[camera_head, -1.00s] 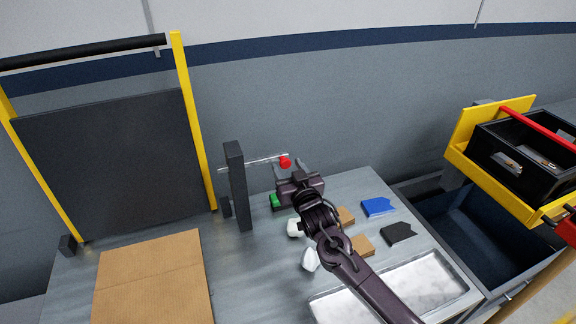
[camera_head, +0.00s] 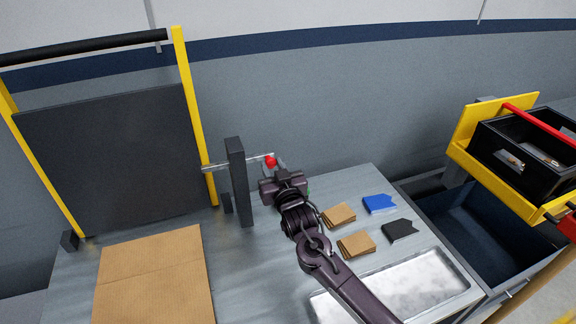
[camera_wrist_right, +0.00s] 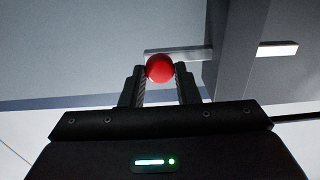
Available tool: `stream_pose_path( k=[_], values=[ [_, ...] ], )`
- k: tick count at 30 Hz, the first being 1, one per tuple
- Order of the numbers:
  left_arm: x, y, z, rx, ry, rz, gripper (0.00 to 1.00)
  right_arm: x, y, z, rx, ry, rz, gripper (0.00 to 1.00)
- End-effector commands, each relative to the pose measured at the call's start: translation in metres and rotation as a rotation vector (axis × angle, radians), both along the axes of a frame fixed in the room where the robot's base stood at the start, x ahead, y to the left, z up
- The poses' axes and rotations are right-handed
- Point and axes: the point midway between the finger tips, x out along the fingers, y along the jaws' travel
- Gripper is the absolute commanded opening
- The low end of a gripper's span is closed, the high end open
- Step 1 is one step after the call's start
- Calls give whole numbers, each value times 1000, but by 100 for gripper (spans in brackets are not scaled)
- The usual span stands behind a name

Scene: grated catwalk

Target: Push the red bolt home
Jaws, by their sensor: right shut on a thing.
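The bolt is a thin metal rod (camera_head: 222,166) with a red knob (camera_head: 271,161) at its right end. It passes through an upright dark post (camera_head: 238,185), and its left end meets the yellow gate post (camera_head: 194,115); I cannot tell whether it enters it. My right gripper (camera_head: 272,167) is shut on the red knob. In the right wrist view, the red knob (camera_wrist_right: 159,68) sits between the fingertips, with the rod (camera_wrist_right: 195,54) running right to the dark post (camera_wrist_right: 232,65) and showing beyond it. My left gripper is not in view.
A dark gate panel (camera_head: 115,155) stands at left behind a cardboard sheet (camera_head: 150,280). Brown pieces (camera_head: 340,215), a blue piece (camera_head: 379,204) and a black piece (camera_head: 400,231) lie right of my arm. A pale tray (camera_head: 420,285) is in front; a black crate (camera_head: 500,155) is at right.

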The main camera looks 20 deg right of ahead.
Motion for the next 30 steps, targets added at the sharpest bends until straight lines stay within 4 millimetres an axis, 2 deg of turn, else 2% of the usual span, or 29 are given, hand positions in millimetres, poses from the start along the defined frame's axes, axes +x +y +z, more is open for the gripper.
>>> stream_pose_path(
  k=[1,5,14,15,19,30],
  values=[
    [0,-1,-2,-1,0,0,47,0,12,-1,4,0,3,6],
    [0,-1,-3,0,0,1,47,-1,26,-1,2,2,1,6],
    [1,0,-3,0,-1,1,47,-2,31,0,-1,2,5,6],
    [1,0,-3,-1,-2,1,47,-2,31,-1,-1,2,5,31],
    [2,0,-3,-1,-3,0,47,-1,30,0,0,2,4,48],
    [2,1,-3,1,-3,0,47,-1,30,0,0,1,4,50]
  ],
)
